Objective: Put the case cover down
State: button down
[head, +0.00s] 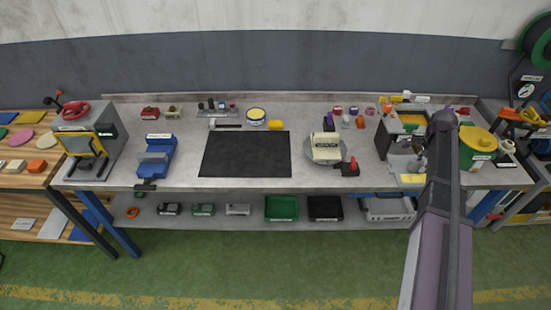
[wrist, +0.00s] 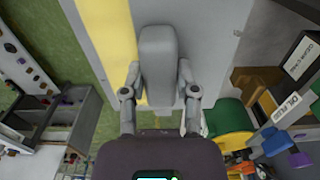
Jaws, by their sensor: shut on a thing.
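In the wrist view, my gripper (wrist: 160,72) has its two fingers closed on the sides of a grey, rounded, elongated piece, which I take to be the case cover (wrist: 160,48). It is held lengthwise in front of the jaws, over a yellow strip and a grey surface. I cannot tell whether it touches them. In the head view, my gripper (head: 418,163) is at the right part of the bench, by the yellow patch (head: 411,179) at the front edge. The cover is hard to make out there against the grey things around it.
The workbench (head: 185,185) carries a black mat (head: 245,154), a round grey plate (head: 340,156) with a cream block (head: 326,147), and a blue fixture (head: 156,157). A dark-sided machine (head: 384,137) and a green bin with yellow lid (head: 478,142) flank my arm. The mat is clear.

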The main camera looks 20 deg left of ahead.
aim_at(414, 176)
notch_tip(414, 176, down, 7)
jog(key=b, duration=0.5)
jog(key=shift+r, duration=0.15)
jog(key=shift+a, duration=0.1)
